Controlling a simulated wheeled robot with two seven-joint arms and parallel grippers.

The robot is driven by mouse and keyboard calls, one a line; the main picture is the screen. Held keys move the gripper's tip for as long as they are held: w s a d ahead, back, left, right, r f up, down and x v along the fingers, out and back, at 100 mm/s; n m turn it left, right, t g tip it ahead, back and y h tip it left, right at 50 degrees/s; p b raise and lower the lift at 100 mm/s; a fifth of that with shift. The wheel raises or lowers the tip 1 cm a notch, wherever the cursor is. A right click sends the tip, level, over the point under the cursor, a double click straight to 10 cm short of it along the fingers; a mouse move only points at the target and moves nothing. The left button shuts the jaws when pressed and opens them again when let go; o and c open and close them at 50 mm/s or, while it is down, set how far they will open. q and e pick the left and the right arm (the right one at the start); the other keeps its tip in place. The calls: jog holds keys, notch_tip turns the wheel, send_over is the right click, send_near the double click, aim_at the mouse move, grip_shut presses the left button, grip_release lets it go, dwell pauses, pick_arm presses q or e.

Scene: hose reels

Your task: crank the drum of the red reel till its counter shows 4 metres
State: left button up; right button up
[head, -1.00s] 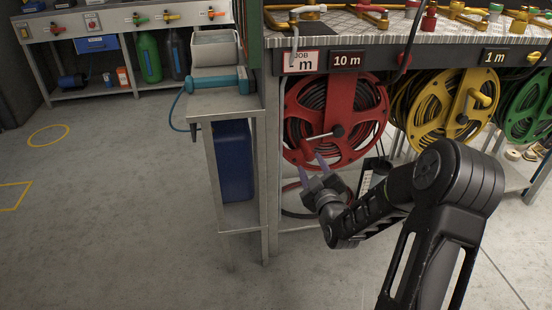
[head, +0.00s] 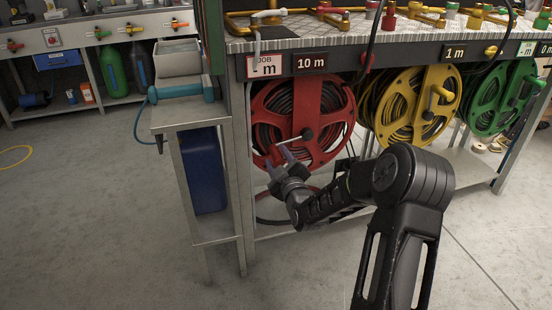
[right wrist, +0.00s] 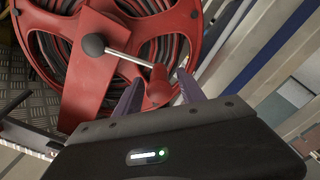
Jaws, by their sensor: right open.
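The red reel (head: 262,112) hangs under the bench, its black hose wound on the drum. Its counter (head: 311,63) reads 10 m. The crank has a dark hub knob, a metal arm and a red handle (right wrist: 157,84), which points down and to the left in the head view. My right gripper (head: 278,154) is at the reel's lower left. In the right wrist view the open fingers (right wrist: 153,93) stand on either side of the red handle, with gaps visible; I cannot tell whether either touches. My left gripper is not in view.
A yellow reel (head: 388,108) and a green reel (head: 481,107) hang to the right. The yellow one's counter (head: 455,53) reads 1 m. A job card (head: 264,67) hangs at the left. A small side table (head: 172,118) stands left of the reel. The floor in front is clear.

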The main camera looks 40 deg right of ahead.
jog(key=shift+x, duration=0.95)
jog(key=shift+c, duration=0.5)
grip_shut()
